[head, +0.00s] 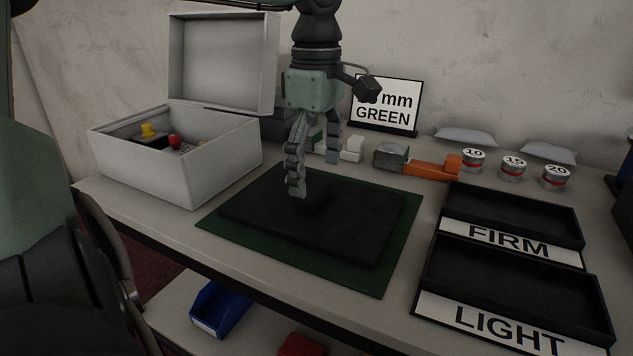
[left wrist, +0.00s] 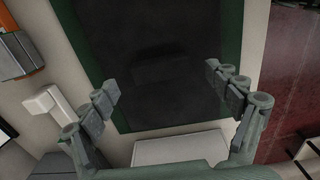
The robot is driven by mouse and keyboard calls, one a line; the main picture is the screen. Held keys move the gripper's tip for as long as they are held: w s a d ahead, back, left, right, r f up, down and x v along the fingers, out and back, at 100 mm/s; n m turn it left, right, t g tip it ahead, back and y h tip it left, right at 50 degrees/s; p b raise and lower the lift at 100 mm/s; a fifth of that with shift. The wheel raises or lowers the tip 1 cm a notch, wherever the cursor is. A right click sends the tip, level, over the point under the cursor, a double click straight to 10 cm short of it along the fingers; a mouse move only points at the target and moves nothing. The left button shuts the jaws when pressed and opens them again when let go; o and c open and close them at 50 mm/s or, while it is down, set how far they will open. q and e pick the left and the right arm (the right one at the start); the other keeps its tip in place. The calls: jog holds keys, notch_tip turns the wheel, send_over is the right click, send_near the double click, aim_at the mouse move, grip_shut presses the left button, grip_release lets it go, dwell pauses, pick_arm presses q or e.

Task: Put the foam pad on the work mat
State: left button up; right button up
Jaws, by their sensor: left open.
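The foam pad (head: 340,226) is a flat black slab. It lies on the green work mat (head: 228,241), with green showing around its edges. In the left wrist view the black pad (left wrist: 150,30) fills the middle, with the green mat (left wrist: 231,45) along its sides. My left gripper (head: 316,178) points down above the pad's far left part, open and empty. In the left wrist view its fingers (left wrist: 162,82) are spread wide with nothing between them. A dark patch, probably the gripper's shadow, is on the pad below. My right gripper is not in view.
An open white box (head: 190,178) stands left of the mat. Black trays labelled FIRM (head: 520,212) and LIGHT (head: 520,282) lie at the right. Behind are a GREEN sign (head: 385,105), an orange-handled tool (head: 425,169) and small weights (head: 513,168). A blue bin (head: 220,309) is below.

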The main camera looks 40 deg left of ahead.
aim_at(315, 189)
pick_arm(q)
notch_tip(315, 189, up, 9)
jog(key=shift+r, duration=0.2)
jog(key=shift+s, duration=0.1)
